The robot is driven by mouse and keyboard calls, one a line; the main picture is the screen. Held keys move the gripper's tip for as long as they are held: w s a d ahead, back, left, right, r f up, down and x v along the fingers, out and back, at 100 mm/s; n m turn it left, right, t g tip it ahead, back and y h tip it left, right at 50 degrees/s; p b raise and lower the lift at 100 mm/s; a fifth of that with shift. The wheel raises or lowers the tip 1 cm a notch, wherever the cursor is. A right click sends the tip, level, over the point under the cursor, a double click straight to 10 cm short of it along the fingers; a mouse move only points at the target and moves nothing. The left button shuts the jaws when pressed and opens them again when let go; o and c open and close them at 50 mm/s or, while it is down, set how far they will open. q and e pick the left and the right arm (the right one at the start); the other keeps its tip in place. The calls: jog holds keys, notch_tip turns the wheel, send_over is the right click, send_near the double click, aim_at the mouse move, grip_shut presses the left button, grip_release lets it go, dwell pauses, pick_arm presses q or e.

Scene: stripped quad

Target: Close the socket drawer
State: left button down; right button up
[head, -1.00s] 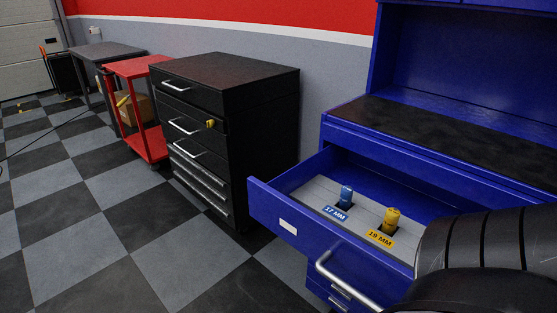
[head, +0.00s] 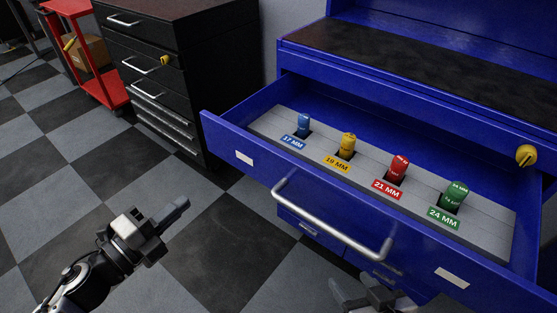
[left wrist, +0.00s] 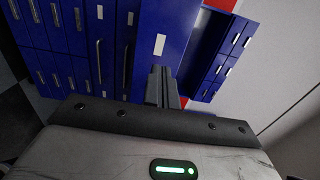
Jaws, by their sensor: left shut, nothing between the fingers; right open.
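The blue socket drawer (head: 222,141) stands pulled out of the blue workbench in the head view, with a silver bar handle (head: 325,228) on its front. In it stand a blue 17 mm socket (head: 303,126), a yellow 19 mm socket (head: 347,146), a red 21 mm socket (head: 398,169) and a green 24 mm socket (head: 455,196). My left gripper (head: 184,205) is shut and empty, left of the drawer front and apart from it. Its shut fingers (left wrist: 162,86) show in the left wrist view. My right gripper (head: 355,286) is open below the handle, partly cut off by the frame.
A yellow knob (head: 525,155) sits on the workbench at the drawer's right. A black tool cabinet (head: 180,50) stands behind left of the drawer, with a red cart (head: 103,88) beyond it. The checkered floor (head: 75,205) left of the drawer is clear.

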aim_at(241, 157)
pick_arm(q)
jog(key=p+x, duration=0.1)
jog(key=x, duration=1.2)
jog(key=shift+d, duration=0.3)
jog(key=shift+w+d, duration=0.4)
jog(key=shift+w, duration=0.1)
jog(key=shift+w, duration=0.1)
